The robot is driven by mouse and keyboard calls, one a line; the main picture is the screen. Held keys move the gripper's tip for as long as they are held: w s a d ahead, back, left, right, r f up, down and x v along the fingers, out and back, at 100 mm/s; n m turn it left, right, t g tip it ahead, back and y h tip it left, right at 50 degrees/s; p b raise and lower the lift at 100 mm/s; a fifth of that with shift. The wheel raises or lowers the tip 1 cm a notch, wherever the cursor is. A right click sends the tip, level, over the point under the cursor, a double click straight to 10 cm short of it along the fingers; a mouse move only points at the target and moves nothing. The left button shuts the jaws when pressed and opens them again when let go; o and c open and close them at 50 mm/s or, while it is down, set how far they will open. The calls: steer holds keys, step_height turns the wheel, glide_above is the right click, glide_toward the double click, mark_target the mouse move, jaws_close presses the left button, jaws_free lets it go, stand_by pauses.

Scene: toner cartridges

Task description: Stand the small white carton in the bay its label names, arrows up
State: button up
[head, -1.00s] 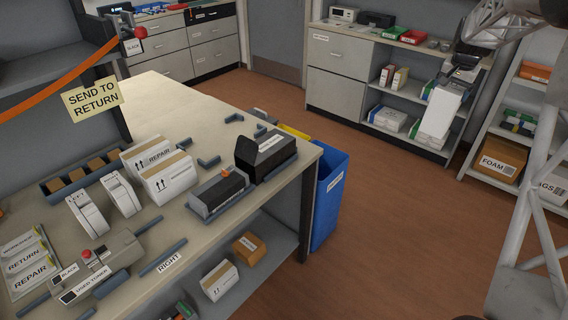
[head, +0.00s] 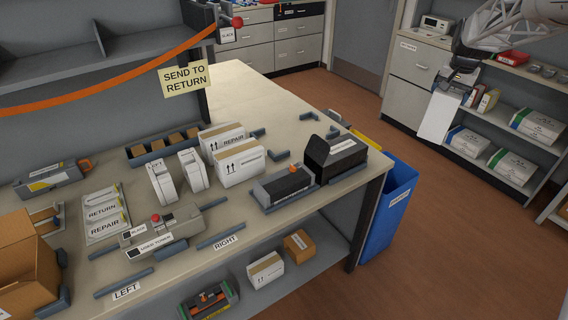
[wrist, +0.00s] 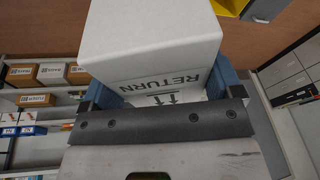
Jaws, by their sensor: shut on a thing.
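My gripper (head: 457,82) is shut on the small white carton (head: 439,117), held in the air at the upper right of the head view, clear of the bench. In the wrist view the carton (wrist: 150,40) sits between the blue fingers of the gripper (wrist: 168,88). Its near face reads RETURN, upside down in that picture, with a pair of arrows partly hidden by the gripper's dark bar. A yellow SEND TO RETURN sign (head: 185,77) hangs at the bench's back. Flat plates (head: 103,212) labelled RETURN and REPAIR lie on the bench left.
A white REPAIR carton (head: 222,139) and another white carton (head: 240,164) stand on the bench (head: 240,95). A dark cartridge (head: 284,185) and an open black box (head: 340,155) are nearby. A blue bin (head: 388,210) stands at the bench end. Floor (head: 450,250) to its right is clear.

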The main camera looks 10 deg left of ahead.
steer(key=s+a+n+y, duration=0.1)
steer(key=s+a+n, duration=0.25)
steer(key=a, duration=2.15)
steer(key=s+a+n+y, duration=0.15)
steer(key=a+n, duration=0.25)
steer(key=a, duration=2.1)
steer(key=s+a+n, duration=0.3)
steer(key=s+a, duration=1.3)
steer(key=a, duration=0.2)
steer(key=s+a+n+g, duration=0.1)
steer(key=s+a+n, duration=0.3)
steer(key=s+a, duration=1.2)
steer(key=shift+s+a+r+g, duration=0.15)
steer(key=shift+a+r+g, duration=0.15)
steer(key=shift+a, duration=1.1)
steer(key=shift+f, duration=0.15)
steer(key=s+d+x, duration=0.1)
steer(key=d+x, duration=0.1)
steer(key=x, duration=1.1)
steer(key=shift+s+d+f, duration=0.25)
steer(key=shift+d+f, duration=0.05)
steer(key=shift+f, duration=0.35)
steer(key=shift+f, duration=0.15)
steer(key=shift+s+d+x, duration=0.1)
steer(key=shift+d+x, duration=0.05)
steer(key=shift+x, duration=0.7)
steer(key=shift+s+d+x, duration=0.1)
steer(key=shift+d+x, duration=0.1)
steer(key=shift+x, duration=0.7)
